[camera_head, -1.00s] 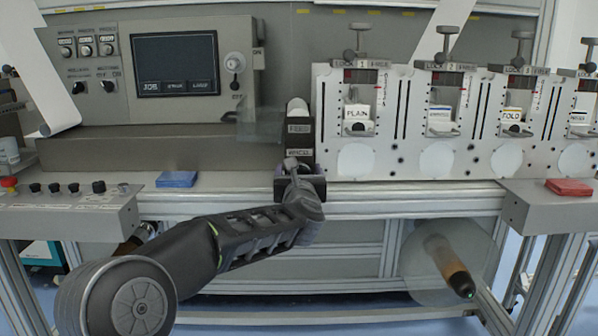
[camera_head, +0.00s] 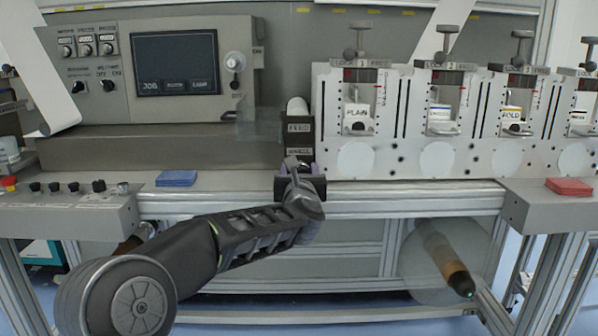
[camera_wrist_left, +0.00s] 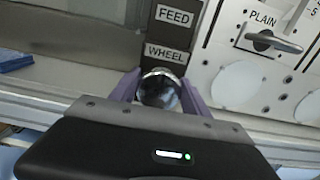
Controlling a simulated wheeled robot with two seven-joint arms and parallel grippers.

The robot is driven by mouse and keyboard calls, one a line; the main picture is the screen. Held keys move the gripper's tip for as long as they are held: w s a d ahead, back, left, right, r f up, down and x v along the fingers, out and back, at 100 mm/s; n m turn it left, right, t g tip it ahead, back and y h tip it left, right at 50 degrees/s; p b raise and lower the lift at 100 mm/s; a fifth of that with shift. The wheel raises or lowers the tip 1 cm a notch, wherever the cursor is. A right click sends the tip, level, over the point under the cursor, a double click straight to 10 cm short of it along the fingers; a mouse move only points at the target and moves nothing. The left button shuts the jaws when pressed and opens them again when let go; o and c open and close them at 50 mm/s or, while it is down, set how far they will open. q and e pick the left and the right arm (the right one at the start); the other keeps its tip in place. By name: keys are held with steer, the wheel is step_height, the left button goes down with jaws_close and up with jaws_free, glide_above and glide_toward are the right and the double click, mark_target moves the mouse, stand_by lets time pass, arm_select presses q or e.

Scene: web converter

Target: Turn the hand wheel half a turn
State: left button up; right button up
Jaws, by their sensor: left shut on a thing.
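A dark post (camera_head: 299,138) stands between the control panel and the row of stations. In the left wrist view it carries the labels FEED (camera_wrist_left: 174,16) and WHEEL (camera_wrist_left: 167,54). A round shiny knob (camera_wrist_left: 160,88) below the WHEEL label sits between the purple fingers of my left gripper (camera_wrist_left: 160,92), which is shut on it. In the head view my left gripper (camera_head: 300,168) is at the foot of the post and hides most of the wheel. My right gripper is not in view.
A control panel with a screen (camera_head: 176,63) is at the left. Stations with levers, one labelled PLAIN (camera_head: 358,112), stand close on the right. A blue stack (camera_head: 177,178) and a red stack (camera_head: 569,187) lie on side ledges. A roll (camera_head: 447,262) hangs below.

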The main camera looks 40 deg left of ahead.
arm_select(q)
steer(key=shift+m, duration=0.3)
